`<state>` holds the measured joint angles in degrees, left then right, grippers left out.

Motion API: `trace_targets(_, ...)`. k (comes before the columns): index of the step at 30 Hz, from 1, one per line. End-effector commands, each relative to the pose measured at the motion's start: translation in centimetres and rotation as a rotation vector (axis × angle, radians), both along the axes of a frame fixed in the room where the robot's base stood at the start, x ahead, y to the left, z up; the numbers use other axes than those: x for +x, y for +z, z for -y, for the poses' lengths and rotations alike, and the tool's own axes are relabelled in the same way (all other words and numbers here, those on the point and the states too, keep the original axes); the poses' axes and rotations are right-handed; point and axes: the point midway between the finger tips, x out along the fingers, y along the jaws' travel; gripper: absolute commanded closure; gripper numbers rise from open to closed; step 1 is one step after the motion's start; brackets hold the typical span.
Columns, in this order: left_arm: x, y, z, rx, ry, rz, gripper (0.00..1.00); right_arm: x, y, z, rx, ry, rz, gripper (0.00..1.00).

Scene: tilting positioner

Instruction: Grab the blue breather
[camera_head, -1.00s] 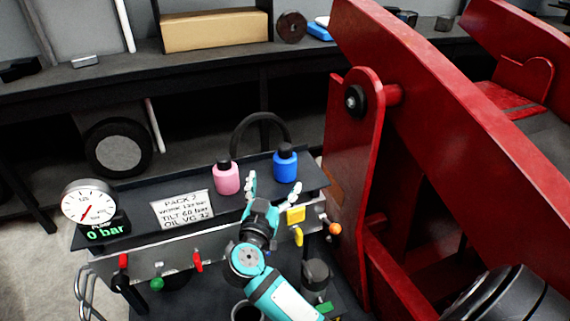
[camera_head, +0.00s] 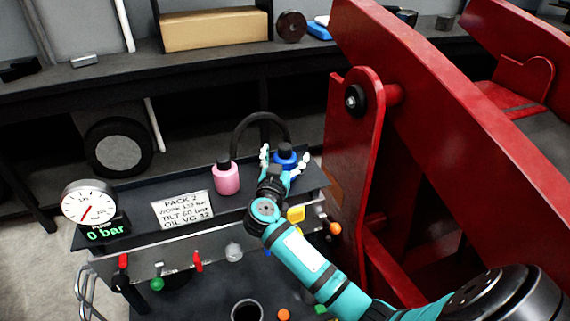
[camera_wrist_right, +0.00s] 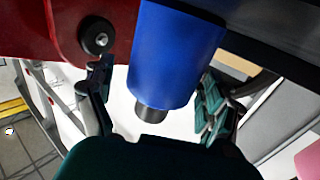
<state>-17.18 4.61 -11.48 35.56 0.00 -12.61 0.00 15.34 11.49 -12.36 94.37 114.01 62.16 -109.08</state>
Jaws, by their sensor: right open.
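The blue breather (camera_head: 286,155), a blue bottle shape with a dark cap, stands on the dark shelf of the pack at its right end. My right gripper (camera_head: 280,163) is open with its fingers at either side of the breather, partly covering it in the head view. In the right wrist view the blue breather (camera_wrist_right: 177,55) fills the upper middle, its dark end lying between the two spread fingers (camera_wrist_right: 155,105). I cannot tell whether a finger touches it. My left gripper is not in view.
A pink breather (camera_head: 226,178) stands close by on the left of the same shelf. A black hoop (camera_head: 258,122) rises behind, and a red steel frame (camera_head: 350,140) stands at the right. A gauge (camera_head: 89,203), a label plate (camera_head: 182,209) and coloured levers line the pack.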

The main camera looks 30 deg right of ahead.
Motion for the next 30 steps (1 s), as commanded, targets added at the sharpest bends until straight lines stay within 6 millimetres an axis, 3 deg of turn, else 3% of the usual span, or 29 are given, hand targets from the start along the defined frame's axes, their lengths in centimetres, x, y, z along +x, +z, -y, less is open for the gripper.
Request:
trace_targets(3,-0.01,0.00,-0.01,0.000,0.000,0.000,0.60,-0.01,0.02,-0.01,0.000,0.000,0.000,0.14)
trace_targets(18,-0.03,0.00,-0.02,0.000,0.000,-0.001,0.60,-0.03,0.02,-0.05,-0.001,0.000,0.001,0.79)
trace_targets(30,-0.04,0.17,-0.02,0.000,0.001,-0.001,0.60,-0.01,0.82,-0.06,-0.001,0.000,0.004,0.81)
